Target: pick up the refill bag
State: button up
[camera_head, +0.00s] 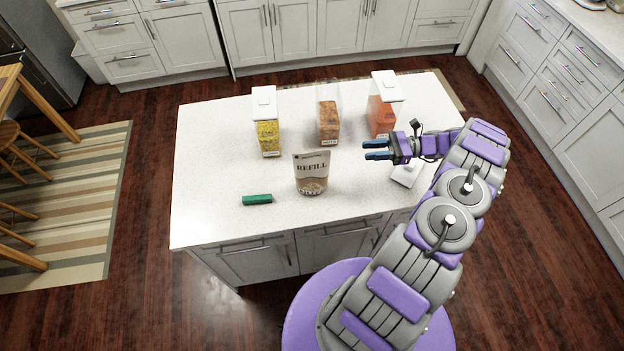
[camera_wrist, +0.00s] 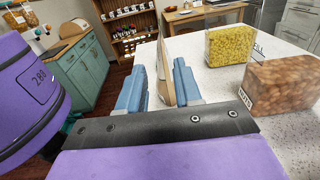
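The refill bag (camera_head: 311,176) stands upright on the white island top, with a "REFILL" label and a brown lower part. My gripper (camera_head: 370,150) is open and empty, its blue fingers pointing left. It is to the right of the bag and apart from it in the head view. In the wrist view, the narrow edge of the bag (camera_wrist: 166,78) shows in the gap between my two fingers (camera_wrist: 160,88); its broad faces are mostly hidden there.
Behind the bag stand a lidded yellow-filled container (camera_head: 267,135), an open brown-filled container (camera_head: 328,122) and a lidded orange-filled container (camera_head: 380,115). A green object (camera_head: 257,199) lies left of the bag. A white lid (camera_head: 406,174) lies under my arm. The island's left side is clear.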

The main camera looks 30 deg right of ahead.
jog(key=shift+b+x, duration=1.2)
jog(key=shift+b, duration=1.75)
jog(key=b, duration=0.4)
send_near(317, 157)
jog(key=x, duration=0.5)
jog(key=b+x, duration=0.1)
jog(key=x, duration=0.1)
jog(key=b+x, duration=0.2)
jog(key=shift+w+a+r, duration=0.15)
jog(key=shift+w+r, duration=0.1)
jog(key=shift+w, duration=0.05)
jog(key=shift+a+r, duration=0.1)
jog(key=shift+a, duration=0.15)
grip_shut()
